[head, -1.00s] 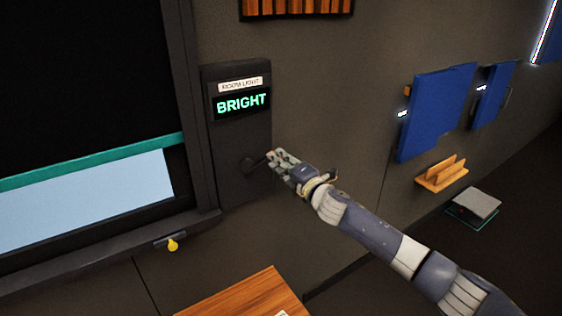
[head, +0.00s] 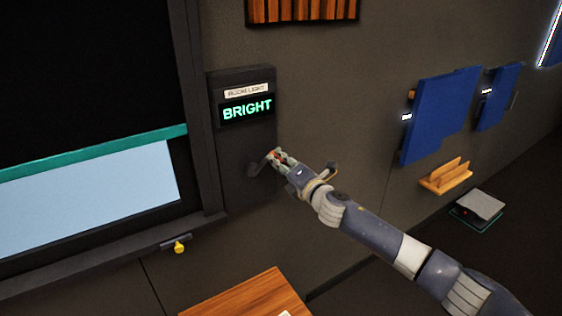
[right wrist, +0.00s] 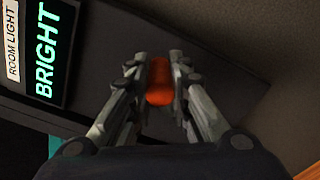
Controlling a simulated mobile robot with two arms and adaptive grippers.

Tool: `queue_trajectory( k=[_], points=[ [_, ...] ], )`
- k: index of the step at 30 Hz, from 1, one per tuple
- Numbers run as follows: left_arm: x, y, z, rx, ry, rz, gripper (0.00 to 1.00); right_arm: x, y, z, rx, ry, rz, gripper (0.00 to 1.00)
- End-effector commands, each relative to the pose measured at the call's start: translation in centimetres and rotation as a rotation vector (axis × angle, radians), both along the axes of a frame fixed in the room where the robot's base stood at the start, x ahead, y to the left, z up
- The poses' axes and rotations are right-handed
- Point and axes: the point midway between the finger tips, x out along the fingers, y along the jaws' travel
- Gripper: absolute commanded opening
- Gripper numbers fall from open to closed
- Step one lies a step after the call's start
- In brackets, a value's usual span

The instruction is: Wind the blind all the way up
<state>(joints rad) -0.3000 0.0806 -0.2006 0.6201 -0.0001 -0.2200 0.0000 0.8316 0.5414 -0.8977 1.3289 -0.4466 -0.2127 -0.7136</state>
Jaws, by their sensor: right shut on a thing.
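The blind (head: 90,80) is a black sheet with a teal bottom rail (head: 90,153), low in the window at left in the head view. A bright pale-blue pane (head: 90,195) shows below the rail. A dark crank (head: 256,168) sits on the panel right of the window. My right gripper (head: 276,156) is at the crank's outer end. In the right wrist view its two fingers are shut on the orange-red crank knob (right wrist: 158,88), which sits between them. My left gripper is not in view.
The dark panel (head: 228,190) carries a "ROOM LIGHT" label and a green "BRIGHT" display (head: 247,108). A yellow knob (head: 179,247) is below the window sill. A wooden surface (head: 245,297) is at the bottom. Blue boards (head: 440,112) and a wooden holder (head: 446,177) are at right.

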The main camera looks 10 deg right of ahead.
Motion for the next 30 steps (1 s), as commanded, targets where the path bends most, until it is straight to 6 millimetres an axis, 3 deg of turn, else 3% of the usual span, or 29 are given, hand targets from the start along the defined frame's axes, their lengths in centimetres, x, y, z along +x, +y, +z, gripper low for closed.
queue_trajectory(
  k=[3, 4, 6, 22, 30],
  points=[
    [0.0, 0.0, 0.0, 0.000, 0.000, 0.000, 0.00, -0.1, 0.2, -0.2, 0.000, 0.003, 0.004, 0.00],
    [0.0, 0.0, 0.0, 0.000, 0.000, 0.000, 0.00, -0.1, 0.2, -0.2, 0.001, 0.003, 0.005, 0.25],
    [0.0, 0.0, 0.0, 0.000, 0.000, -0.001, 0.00, -0.1, 0.2, -0.3, 0.001, 0.003, 0.005, 0.38],
    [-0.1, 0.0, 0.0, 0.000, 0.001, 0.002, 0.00, -0.3, 0.0, -0.2, 0.001, 0.002, 0.001, 0.40],
    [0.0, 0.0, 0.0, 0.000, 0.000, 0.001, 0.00, -3.5, -1.2, -0.3, -0.001, 0.005, 0.002, 0.40]
  ],
)
